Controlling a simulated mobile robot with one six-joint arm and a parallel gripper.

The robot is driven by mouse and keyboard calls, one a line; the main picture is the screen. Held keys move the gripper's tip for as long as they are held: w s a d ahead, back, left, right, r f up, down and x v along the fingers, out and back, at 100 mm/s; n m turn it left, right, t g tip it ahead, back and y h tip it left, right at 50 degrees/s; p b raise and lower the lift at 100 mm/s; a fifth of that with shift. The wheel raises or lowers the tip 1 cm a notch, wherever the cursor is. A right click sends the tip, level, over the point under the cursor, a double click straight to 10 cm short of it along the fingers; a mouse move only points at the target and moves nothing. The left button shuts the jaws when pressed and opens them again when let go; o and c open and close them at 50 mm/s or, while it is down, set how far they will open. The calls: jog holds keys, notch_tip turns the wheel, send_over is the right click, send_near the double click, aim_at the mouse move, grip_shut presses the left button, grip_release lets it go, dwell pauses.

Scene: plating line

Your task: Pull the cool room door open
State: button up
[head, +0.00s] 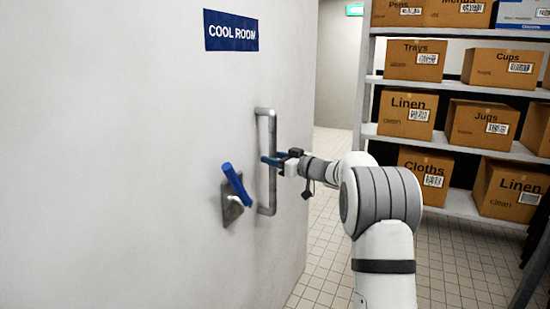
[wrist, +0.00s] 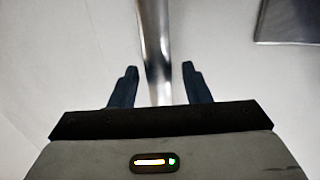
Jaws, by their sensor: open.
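The cool room door (head: 150,130) is a pale panel filling the left of the head view, with a blue "COOL ROOM" sign (head: 231,31). A vertical metal pull handle (head: 267,195) is fixed near its right edge. My gripper (head: 272,160) is at the middle of the handle. In the wrist view the open fingers (wrist: 158,85) stand one on each side of the handle bar (wrist: 154,35), with a gap on both sides. A blue lever (head: 236,183) on a metal plate (head: 231,210) sits left of the handle.
A shelf rack (head: 470,145) with several labelled cardboard boxes stands at the right. Tiled floor (head: 325,230) shows between the door and the rack. The corner of a grey plate (wrist: 290,22) shows at the upper right of the wrist view.

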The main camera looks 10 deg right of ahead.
jog(key=shift+w+a, duration=0.25)
jog(key=shift+c, duration=0.4)
grip_shut()
